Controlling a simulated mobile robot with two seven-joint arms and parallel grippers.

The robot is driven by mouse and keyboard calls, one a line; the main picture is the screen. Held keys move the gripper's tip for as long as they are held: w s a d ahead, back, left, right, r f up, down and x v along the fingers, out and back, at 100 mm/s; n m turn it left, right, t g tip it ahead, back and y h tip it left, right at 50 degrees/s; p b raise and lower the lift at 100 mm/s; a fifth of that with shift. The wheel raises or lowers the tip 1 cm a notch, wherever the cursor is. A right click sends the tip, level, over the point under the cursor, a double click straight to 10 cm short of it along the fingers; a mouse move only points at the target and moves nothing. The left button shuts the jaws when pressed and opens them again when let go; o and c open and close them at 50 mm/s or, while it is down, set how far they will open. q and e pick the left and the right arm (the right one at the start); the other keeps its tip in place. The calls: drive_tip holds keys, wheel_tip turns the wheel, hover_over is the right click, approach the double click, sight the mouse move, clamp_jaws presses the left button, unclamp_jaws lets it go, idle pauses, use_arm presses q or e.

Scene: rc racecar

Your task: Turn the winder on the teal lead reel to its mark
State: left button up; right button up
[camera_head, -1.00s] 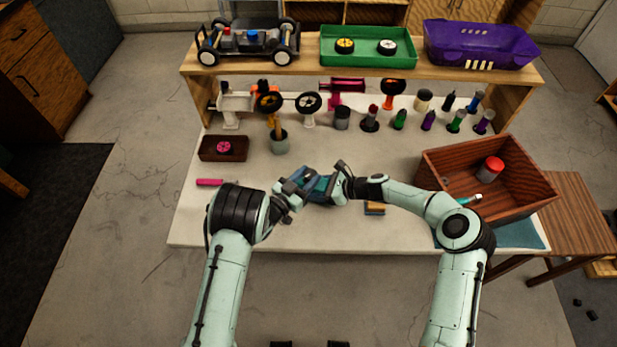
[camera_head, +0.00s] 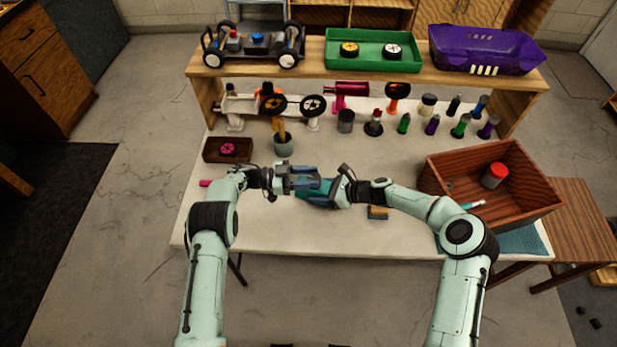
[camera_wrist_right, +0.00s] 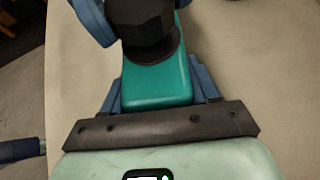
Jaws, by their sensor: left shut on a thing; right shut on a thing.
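The teal lead reel (camera_head: 315,193) lies at the middle of the white table between my two grippers. In the right wrist view its teal body (camera_wrist_right: 158,82) sits between the fingers of my right gripper (camera_wrist_right: 158,95), which is shut on it. A dark, faceted winder (camera_wrist_right: 143,25) is at the reel's far end. My left gripper (camera_head: 306,180) comes in from the left and is shut at that end; its blue finger (camera_wrist_right: 92,20) shows beside the winder in the right wrist view. The mark cannot be made out.
A wooden crate (camera_head: 450,160) with a red-capped jar (camera_head: 494,175) stands at the right. Several bottles, a cup (camera_head: 283,146) and wheel stands line the back under a shelf (camera_head: 320,73). A small sponge-like block (camera_head: 377,213) lies right of the reel. The front of the table is clear.

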sight(309, 177)
use_arm(q)
drive_tip(key=shift+w+m+g, duration=0.15)
drive_tip(key=shift+m+g, duration=0.45)
drive_tip(key=shift+g, duration=0.2)
use_arm(e)
drive_tip(key=shift+s+f, duration=0.15)
drive_tip(key=shift+f, duration=0.1)
use_arm(q)
drive_tip(key=shift+d+m+g, duration=0.1)
drive_tip(key=shift+m+g, duration=0.2)
drive_tip(key=shift+g, duration=0.2)
drive_tip(key=o, duration=0.8)
wheel_tip(309, 177, up, 10)
drive_tip(key=shift+r, duration=0.1)
use_arm(e)
drive_tip(key=o, duration=1.1)
drive_tip(key=shift+r, duration=0.1)
drive_tip(key=shift+c, duration=0.2)
